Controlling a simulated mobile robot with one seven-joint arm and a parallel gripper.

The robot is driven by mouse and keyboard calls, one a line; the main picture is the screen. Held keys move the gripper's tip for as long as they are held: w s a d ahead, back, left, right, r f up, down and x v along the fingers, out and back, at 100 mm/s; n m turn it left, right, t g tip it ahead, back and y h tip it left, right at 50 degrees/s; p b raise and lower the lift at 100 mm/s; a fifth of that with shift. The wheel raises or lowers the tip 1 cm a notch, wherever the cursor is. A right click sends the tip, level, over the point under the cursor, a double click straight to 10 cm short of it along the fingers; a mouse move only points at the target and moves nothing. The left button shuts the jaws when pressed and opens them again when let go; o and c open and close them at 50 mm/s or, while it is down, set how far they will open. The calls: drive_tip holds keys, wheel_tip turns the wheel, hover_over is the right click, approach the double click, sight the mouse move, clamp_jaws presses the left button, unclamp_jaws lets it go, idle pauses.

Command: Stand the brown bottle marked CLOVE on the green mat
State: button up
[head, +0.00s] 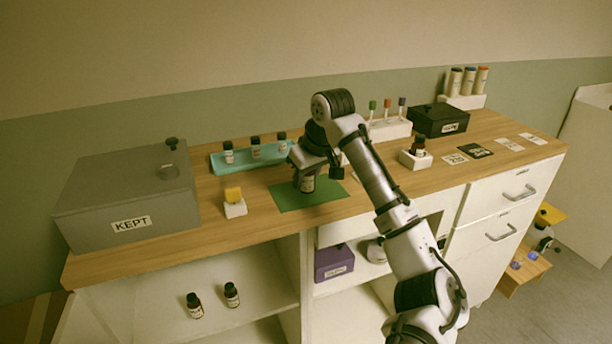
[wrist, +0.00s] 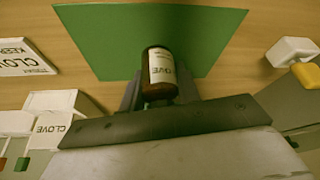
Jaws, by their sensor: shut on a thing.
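The brown bottle marked CLOVE (wrist: 160,75) is between the fingers of my gripper (wrist: 159,92), its label partly visible in the wrist view. My gripper (head: 306,181) is shut on it. In the head view the lower part of the bottle (head: 307,185) shows below the fingers, over the green mat (head: 326,192). It looks upright there; I cannot tell whether its base touches the mat. The mat (wrist: 110,40) also shows in the wrist view, with nothing else on it. The bottle's cap is hidden by my gripper.
A teal tray (head: 218,169) with three bottles stands behind the mat. A white block with a yellow piece (head: 234,195) is to its left, beside a grey KEPT box (head: 110,195). A white holder with a bottle (head: 413,162), a tube rack (head: 392,132) and a black box (head: 440,121) stand right.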

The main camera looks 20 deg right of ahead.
drive_tip(key=o, duration=1)
drive_tip(key=shift+f, duration=0.1)
drive_tip(key=b+v, duration=0.1)
drive_tip(key=v, duration=1.1)
